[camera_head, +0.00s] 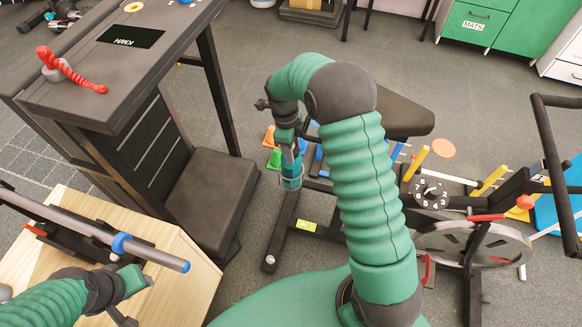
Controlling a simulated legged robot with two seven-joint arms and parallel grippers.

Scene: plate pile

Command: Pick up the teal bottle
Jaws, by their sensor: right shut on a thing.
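The teal bottle (291,176) hangs upright below my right gripper (288,147), near the middle of the head view. My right gripper is shut on the bottle's upper part. The fingers hide some of the bottle's top. The bottle is held in the air, with the dark grey floor and a black frame behind it. My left gripper (135,300) is at the lower left, over a light wooden box.
A barbell (100,235) lies on the wooden box (185,262) at the lower left. A black padded bench (206,188) stands left of the bottle. Small coloured cones (272,158) are on the floor behind.

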